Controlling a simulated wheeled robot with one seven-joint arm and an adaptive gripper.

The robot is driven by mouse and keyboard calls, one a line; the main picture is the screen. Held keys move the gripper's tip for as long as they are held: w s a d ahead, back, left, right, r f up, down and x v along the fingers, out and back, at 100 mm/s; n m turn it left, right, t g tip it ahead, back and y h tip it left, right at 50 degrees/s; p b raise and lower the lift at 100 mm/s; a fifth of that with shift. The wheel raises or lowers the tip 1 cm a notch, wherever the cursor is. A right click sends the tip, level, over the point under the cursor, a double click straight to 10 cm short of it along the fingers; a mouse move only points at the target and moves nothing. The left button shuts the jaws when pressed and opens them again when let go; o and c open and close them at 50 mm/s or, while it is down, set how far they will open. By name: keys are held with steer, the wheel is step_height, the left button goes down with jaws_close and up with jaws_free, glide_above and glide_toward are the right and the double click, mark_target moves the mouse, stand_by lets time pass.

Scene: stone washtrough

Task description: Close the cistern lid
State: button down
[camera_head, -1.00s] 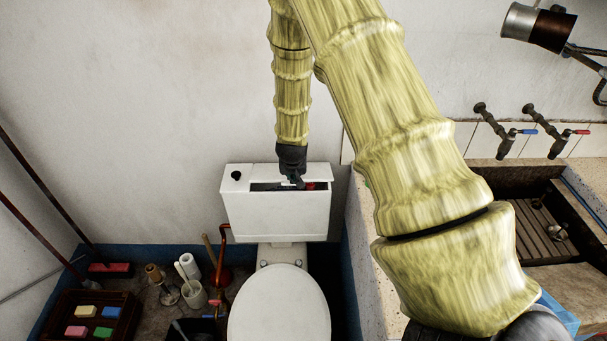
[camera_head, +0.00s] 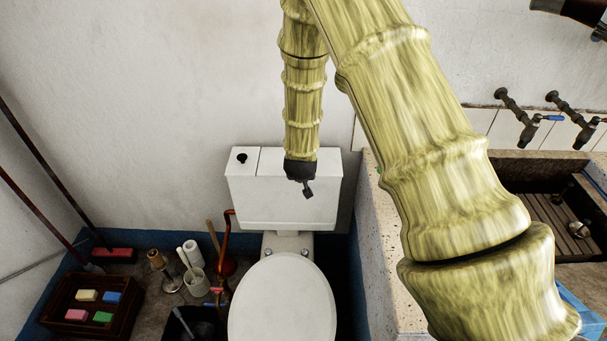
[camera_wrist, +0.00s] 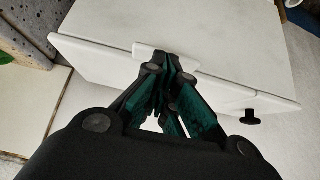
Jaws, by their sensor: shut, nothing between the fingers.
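The white cistern (camera_head: 285,208) stands behind the toilet bowl. Its lid (camera_head: 326,163) lies flat across the top, with no open gap showing; in the wrist view the lid (camera_wrist: 100,66) runs along a thin seam at the front edge. A small white tab (camera_wrist: 148,52) sits at that edge. My gripper (camera_head: 308,191) is shut and empty, over the front of the lid. In the wrist view its fingertips (camera_wrist: 170,62) are at the tab, and I cannot tell whether they touch it. The fingers hide part of the lid.
A black knob (camera_head: 242,158) stands on the cistern top's left part. The closed toilet seat (camera_head: 283,303) is in front. The speckled stone trough (camera_head: 385,245) is close on the right, with taps (camera_head: 520,120) above. Brushes and a soap crate (camera_head: 95,305) are at left.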

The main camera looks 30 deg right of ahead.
steer(key=w+r+v, duration=0.1)
steer(key=v, duration=1.2)
steer(key=shift+d, duration=0.35)
steer(key=shift+f, duration=0.1)
steer(key=s+a+f+n+g+y, duration=0.1)
steer(key=s+a+f+n+g, duration=0.15)
steer(key=s+f, duration=1)
steer(key=s+a+f+n+g+y, duration=0.1)
steer(key=s+a+f+g, duration=0.2)
steer(key=s+f, duration=0.95)
steer(key=s+a+f, duration=0.1)
steer(key=s+f, duration=0.1)
steer(key=s, duration=0.5)
steer(key=s+a+f+n+g+y, duration=0.1)
steer(key=s+f, duration=0.1)
steer(key=s, duration=0.5)
steer(key=shift+a+f+y, duration=0.2)
steer(key=shift+f+y, duration=0.1)
